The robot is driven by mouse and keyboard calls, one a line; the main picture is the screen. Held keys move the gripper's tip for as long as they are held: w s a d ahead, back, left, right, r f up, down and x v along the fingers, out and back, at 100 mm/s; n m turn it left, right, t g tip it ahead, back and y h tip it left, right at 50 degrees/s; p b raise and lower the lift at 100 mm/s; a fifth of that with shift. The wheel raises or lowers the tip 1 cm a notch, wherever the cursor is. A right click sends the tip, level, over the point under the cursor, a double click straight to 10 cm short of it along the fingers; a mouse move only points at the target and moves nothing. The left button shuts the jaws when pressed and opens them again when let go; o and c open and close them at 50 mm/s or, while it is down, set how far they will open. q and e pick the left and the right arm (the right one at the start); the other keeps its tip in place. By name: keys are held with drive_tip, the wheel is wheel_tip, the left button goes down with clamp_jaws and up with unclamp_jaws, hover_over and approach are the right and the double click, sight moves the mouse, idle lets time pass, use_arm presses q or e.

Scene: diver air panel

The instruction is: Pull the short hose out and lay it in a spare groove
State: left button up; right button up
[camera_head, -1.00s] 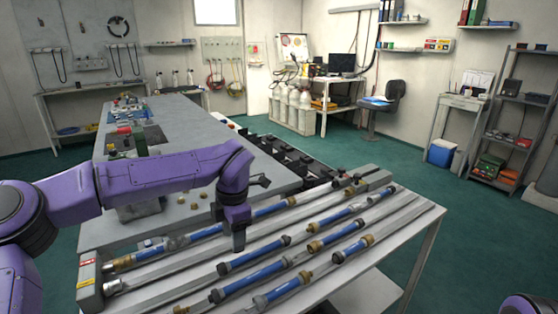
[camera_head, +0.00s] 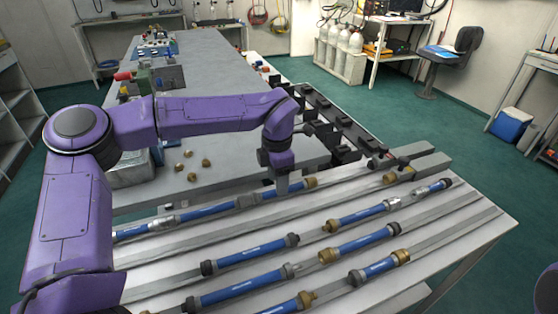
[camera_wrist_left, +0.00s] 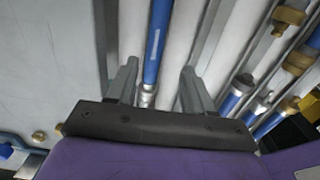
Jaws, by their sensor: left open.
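My left gripper (camera_head: 283,188) is open, pointing down at the back row of the grooved rack (camera_head: 455,222). In this row lie blue hose lengths joined by metal fittings, including a short blue hose (camera_head: 268,196) with a brass end, partly hidden by the gripper. In the left wrist view, the open fingers (camera_wrist_left: 158,88) stand either side of a blue hose (camera_wrist_left: 157,40) with a silver fitting, not closed on it. I cannot tell whether they are level with it. My right gripper is not in view.
A grey bench (camera_head: 215,75) with loose brass fittings (camera_head: 192,177) stands behind the rack. A dark rail (camera_head: 325,108) runs along the bench's right side. Bare groove stretches show at the rack's right end.

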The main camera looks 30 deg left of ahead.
sight(292, 185)
use_arm(q)
drive_tip(key=f, duration=0.1)
drive_tip(key=w+f, duration=0.1)
drive_tip(key=f, duration=0.1)
drive_tip(key=w+f, duration=0.1)
drive_tip(key=shift+f, duration=0.25)
drive_tip(key=shift+s+r, duration=0.2)
drive_tip(key=shift+s, duration=0.25)
drive_tip(key=shift+w+f, duration=0.1)
drive_tip(key=shift+w, duration=0.05)
clamp_jaws()
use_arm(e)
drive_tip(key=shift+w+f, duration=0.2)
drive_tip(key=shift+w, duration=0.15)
use_arm(q)
drive_tip(key=shift+w+d, duration=0.1)
drive_tip(key=shift+w, duration=0.05)
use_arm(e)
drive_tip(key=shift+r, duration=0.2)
use_arm(q)
drive_tip(key=shift+w+d+p, duration=0.65)
drive_tip(key=shift+w+d, duration=0.4)
drive_tip(key=shift+w, duration=0.05)
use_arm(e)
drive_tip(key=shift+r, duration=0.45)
